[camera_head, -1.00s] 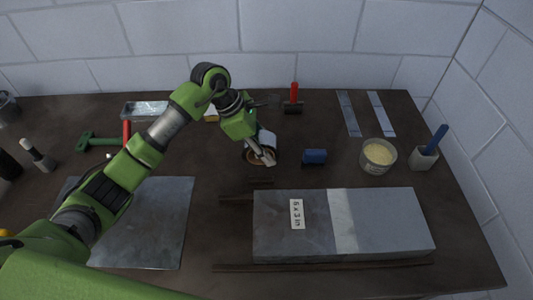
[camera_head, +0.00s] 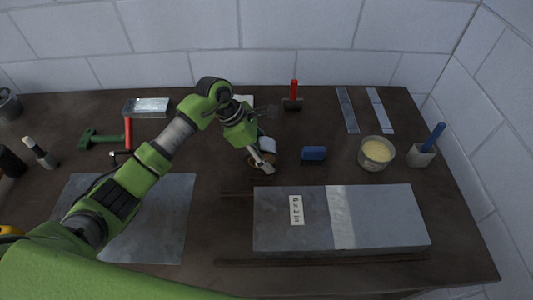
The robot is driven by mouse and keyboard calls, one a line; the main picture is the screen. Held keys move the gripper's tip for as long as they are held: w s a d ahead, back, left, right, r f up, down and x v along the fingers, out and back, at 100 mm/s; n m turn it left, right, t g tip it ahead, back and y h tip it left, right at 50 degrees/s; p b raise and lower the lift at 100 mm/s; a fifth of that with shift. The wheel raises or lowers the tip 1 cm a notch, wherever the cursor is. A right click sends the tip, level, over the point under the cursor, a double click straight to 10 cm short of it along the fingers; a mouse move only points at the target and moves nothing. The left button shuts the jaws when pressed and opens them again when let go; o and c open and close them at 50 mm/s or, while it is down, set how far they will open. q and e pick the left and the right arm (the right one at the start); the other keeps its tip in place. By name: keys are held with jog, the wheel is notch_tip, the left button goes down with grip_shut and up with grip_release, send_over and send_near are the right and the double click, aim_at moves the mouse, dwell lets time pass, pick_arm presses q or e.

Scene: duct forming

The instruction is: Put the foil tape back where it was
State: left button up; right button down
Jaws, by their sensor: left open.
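The foil tape (camera_head: 266,145), a small roll with a silvery side and a brownish core, is on the dark table left of the blue block. My left gripper (camera_head: 263,167) is open right at the roll, its pale fingers partly covering it. I cannot tell whether the fingers touch the roll or sit around it. My right gripper is not in view.
A grey duct piece (camera_head: 380,218) with a label lies in front on dark bars. A blue block (camera_head: 314,153), a tub of yellowish paste (camera_head: 376,152) and a blue-handled brush in a cup (camera_head: 424,154) stand to the right. A metal sheet (camera_head: 165,220) lies left.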

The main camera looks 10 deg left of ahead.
pick_arm(q)
jog(key=shift+r, duration=0.15)
jog(key=shift+a+r, duration=0.2)
jog(key=shift+r, duration=0.05)
jog(key=b+v, duration=0.2)
jog(key=v, duration=0.8)
jog(key=shift+a+r, duration=0.15)
jog(key=shift+r, duration=0.1)
jog(key=shift+s+a+r, duration=0.1)
jog(key=shift+a+r, duration=0.05)
jog(key=shift+r, duration=0.25)
